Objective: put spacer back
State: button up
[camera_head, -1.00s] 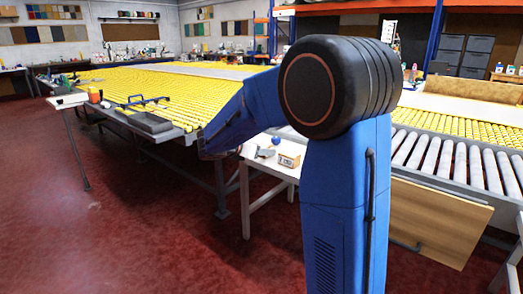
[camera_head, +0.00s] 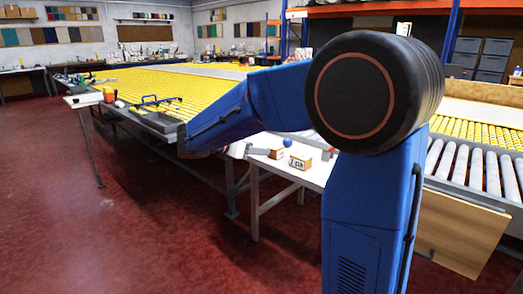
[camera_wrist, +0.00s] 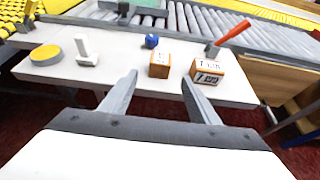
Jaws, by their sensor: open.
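My gripper (camera_wrist: 160,78) is open and empty in the wrist view, its two grey fingers pointing toward a white table (camera_wrist: 120,82). No thing is plainly recognisable as the spacer. A small orange-brown block (camera_wrist: 159,66) stands on the table ahead of the gap between the fingers. A larger labelled block (camera_wrist: 207,75) stands to its right, beyond the right fingertip.
The table also holds a blue ball (camera_wrist: 151,41), a pale upright piece (camera_wrist: 86,52), a yellow-topped disc (camera_wrist: 45,54) and a red-handled tool (camera_wrist: 234,34). A grey roller conveyor (camera_wrist: 190,18) runs behind. Red floor (camera_head: 90,220) is open at left.

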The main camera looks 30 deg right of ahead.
jog(key=s+f+m+g+y, duration=0.1)
jog(key=s+f+m+y, duration=0.15)
jog(key=s, duration=0.45)
jog(key=s+d+f+m+y, duration=0.1)
jog(key=s+m, duration=0.3)
jog(key=s, duration=0.2)
jog(key=s+f+m+g+y, duration=0.1)
jog(key=s+f+m+y, duration=0.15)
jog(key=s, duration=0.45)
jog(key=s+a+f+m+t+y, duration=0.1)
jog(key=s+a+f+m+y, duration=0.1)
jog(key=s+m, duration=0.4)
jog(key=s+a+f+m+t+y, duration=0.1)
jog(key=s+a+f+m+y, duration=0.2)
jog(key=s+a+m, duration=0.4)
jog(key=shift+s+f+y, duration=0.35)
jog(key=shift+s+y, duration=0.45)
jog(key=shift+s, duration=0.5)
